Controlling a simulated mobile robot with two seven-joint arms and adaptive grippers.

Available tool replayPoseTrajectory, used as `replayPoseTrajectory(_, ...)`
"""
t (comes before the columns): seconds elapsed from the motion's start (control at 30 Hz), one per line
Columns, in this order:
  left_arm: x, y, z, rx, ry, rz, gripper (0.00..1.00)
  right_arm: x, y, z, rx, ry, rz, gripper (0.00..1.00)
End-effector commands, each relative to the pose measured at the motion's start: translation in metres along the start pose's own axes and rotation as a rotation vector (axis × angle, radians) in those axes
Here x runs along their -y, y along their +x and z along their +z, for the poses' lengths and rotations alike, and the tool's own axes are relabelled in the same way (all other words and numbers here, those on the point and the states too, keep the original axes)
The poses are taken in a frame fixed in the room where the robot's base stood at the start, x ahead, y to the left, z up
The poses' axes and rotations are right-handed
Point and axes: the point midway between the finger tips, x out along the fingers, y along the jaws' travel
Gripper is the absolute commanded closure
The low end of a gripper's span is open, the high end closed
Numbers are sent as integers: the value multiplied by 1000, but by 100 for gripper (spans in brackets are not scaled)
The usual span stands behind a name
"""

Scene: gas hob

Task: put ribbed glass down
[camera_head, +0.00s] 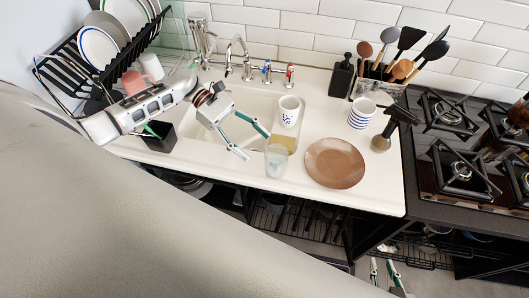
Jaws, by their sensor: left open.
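A clear glass (276,161), which looks like the ribbed glass, is upright at the front rim of the sink, left of the brown plate (334,162). Its ribs are too small to make out. My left gripper (257,146) is open, with its fingers spread just left of the glass. A small gap shows between the fingertips and the glass, and nothing is between them. My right gripper (384,267) is low at the bottom edge, below the counter, with its two fingers apart and nothing seen between them.
A white patterned cup (289,111) and a yellowish sponge (286,143) are close behind the glass. Striped cups (361,113) stand behind the plate. A dish rack (75,70) is at left and a gas hob (465,172) at right. The white counter (375,197) is clear right of the plate.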

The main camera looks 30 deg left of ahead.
Motion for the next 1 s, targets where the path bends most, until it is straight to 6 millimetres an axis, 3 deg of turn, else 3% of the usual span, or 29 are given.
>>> replayPoseTrajectory(0.1, -1, -25, -1, -3, 1, 1, 42, 3, 2, -3, -11, 2, -4, 76)
replayPoseTrajectory(0.33, 0, -52, -1, -1, 0, -1, 42, 3, 2, -14, -34, 2, -4, 76)
replayPoseTrajectory(1.0, 0, -58, 0, 1, 0, -1, 42, 4, 3, -12, -31, -1, -8, 76)
